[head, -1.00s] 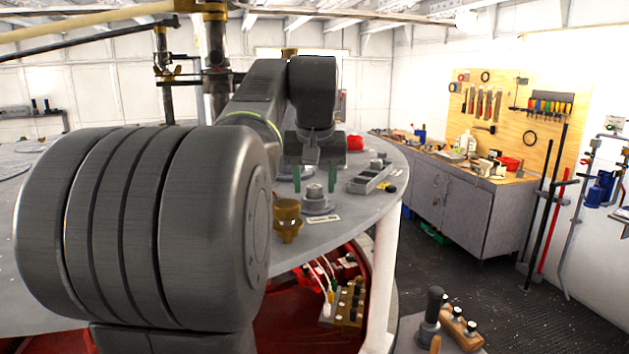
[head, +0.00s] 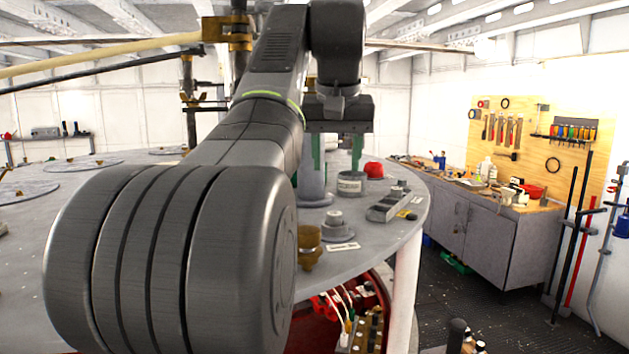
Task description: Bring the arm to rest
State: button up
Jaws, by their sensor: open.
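My gripper (head: 337,160) is in the head view, hanging from my dark grey arm above the round grey deck (head: 395,240). Its two green fingers point down and stand apart, with nothing visible between them. Behind and below the fingers are a grey post and a small round grey tin (head: 351,184) on the deck. I cannot tell whether the fingers touch either one. My arm's large shoulder joint hides much of the deck at the lower left.
On the deck near my gripper are a red knob (head: 374,170), a grey slotted block (head: 389,204), a round fitting (head: 336,226) and a brass fitting (head: 309,247). Pipes (head: 238,60) stand behind the arm. A workbench (head: 487,228) stands right, beyond open dark floor (head: 470,285).

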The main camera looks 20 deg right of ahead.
aim_at(335, 213)
dwell(0.3)
jog(key=x, duration=1.1)
jog(key=shift+w+f+p, duration=0.15)
jog(key=shift+f+p, duration=0.1)
jog(key=shift+p, duration=0.05)
jog(key=shift+w+d+r, duration=0.1)
jog(key=shift+w, duration=0.05)
jog(key=shift+r, duration=1.8)
